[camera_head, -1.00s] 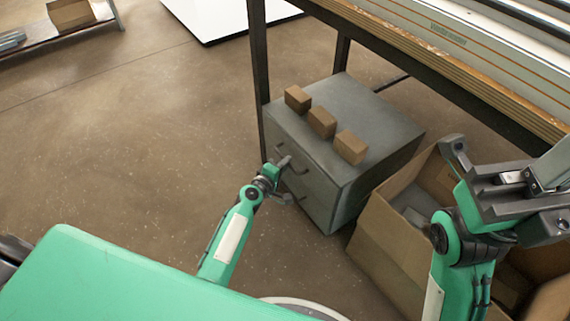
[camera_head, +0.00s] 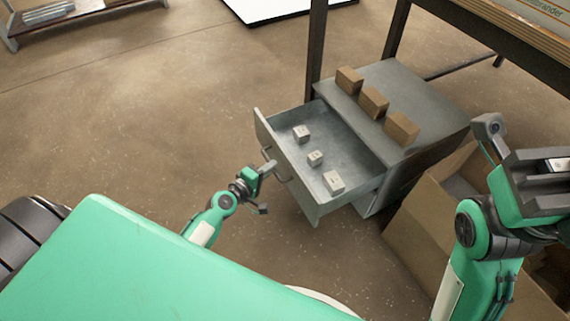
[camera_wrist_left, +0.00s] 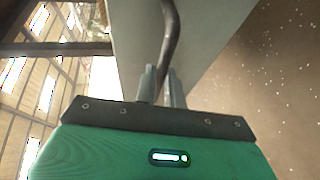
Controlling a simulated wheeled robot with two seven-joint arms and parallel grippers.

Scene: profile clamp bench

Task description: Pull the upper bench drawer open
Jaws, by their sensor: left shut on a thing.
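The upper drawer (camera_head: 302,200) of the grey cabinet is pulled far out toward me, and its inside shows. Several small pale blocks, among them one (camera_head: 334,182), lie on its floor. My left gripper (camera_head: 268,174) is at the drawer front, shut on the handle (camera_head: 285,177). In the left wrist view the dark curved handle (camera_wrist_left: 171,35) runs between the two fingers (camera_wrist_left: 161,85), against the grey drawer front (camera_wrist_left: 130,35). My right gripper (camera_head: 525,170) is raised at the right, away from the drawer; its finger gap is unclear.
Several brown blocks (camera_head: 374,102) stand on the cabinet top (camera_head: 400,82). An open cardboard box (camera_head: 425,235) stands right of the cabinet, below my right arm. A bench leg (camera_head: 316,55) rises behind the drawer. The floor (camera_head: 130,130) at left is clear.

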